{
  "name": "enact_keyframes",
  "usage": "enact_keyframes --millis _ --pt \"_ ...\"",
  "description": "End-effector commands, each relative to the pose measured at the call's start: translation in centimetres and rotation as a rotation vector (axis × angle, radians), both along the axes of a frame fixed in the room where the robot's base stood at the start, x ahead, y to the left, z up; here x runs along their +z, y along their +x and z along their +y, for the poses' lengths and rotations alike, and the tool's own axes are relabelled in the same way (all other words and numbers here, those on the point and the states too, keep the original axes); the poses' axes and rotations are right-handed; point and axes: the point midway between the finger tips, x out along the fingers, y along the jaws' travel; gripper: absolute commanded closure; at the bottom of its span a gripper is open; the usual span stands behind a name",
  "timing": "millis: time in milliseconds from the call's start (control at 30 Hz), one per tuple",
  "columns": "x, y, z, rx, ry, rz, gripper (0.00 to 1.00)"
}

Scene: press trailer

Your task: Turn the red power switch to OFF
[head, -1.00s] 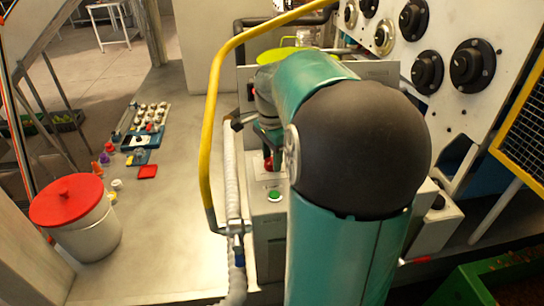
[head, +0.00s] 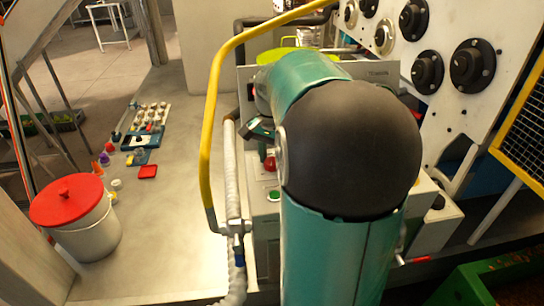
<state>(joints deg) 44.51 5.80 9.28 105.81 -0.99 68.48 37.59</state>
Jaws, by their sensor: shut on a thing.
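The red power switch (head: 269,163) is a small red knob on the grey control box (head: 266,238), left of my arm's big dark elbow. My gripper (head: 266,148) is partly hidden behind my own teal arm. It reaches down to the switch from above and is shut on it. The fingertips are small and half covered, so the exact grip and the switch's angle are hard to make out. A green button (head: 273,195) sits on the box just below the switch.
A yellow rail (head: 208,130) and a grey ribbed hose (head: 232,180) stand close left of the box. A white panel with black dials (head: 472,66) is on the right. A red-lidded bucket (head: 68,200) and small coloured items are on the left platform, which has clear room.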

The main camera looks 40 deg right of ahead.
Motion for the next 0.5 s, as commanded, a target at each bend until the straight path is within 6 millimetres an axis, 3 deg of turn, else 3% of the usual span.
enact_keyframes --millis 500 --pt "0.07 0.04 0.02 0.49 -0.002 -0.001 0.85"
